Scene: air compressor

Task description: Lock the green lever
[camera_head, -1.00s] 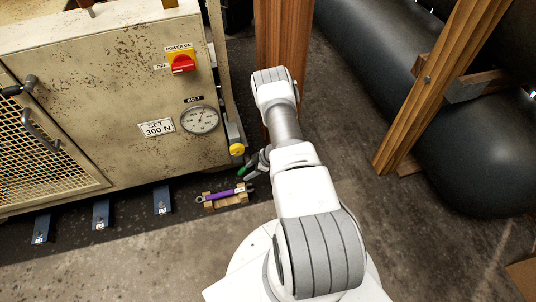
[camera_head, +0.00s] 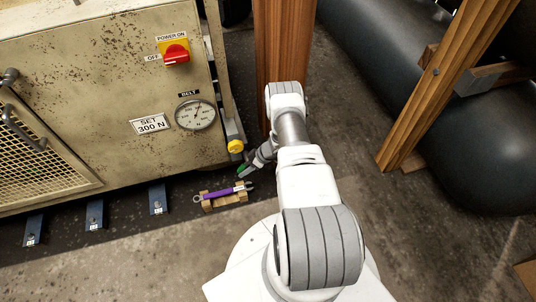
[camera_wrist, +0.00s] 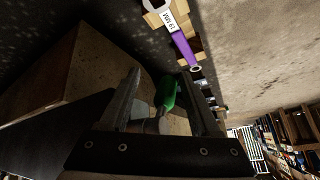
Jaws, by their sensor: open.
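The green lever (camera_head: 243,171) shows in the head view low at the right end of the cream machine, just behind the purple wrench. In the wrist view the green lever (camera_wrist: 167,92) stands between the two fingers of my gripper (camera_wrist: 161,76), nearer the right finger. The fingers are apart on either side of it, and I cannot tell if either touches it. In the head view my gripper (camera_head: 252,166) is small and partly hidden by my own arm. The lever's base is mostly hidden.
A purple wrench (camera_head: 219,194) lies on wooden blocks close to the gripper; it also shows in the wrist view (camera_wrist: 182,46). A yellow knob (camera_head: 235,146) sits just above the lever. A wooden post (camera_head: 283,40) stands behind my arm.

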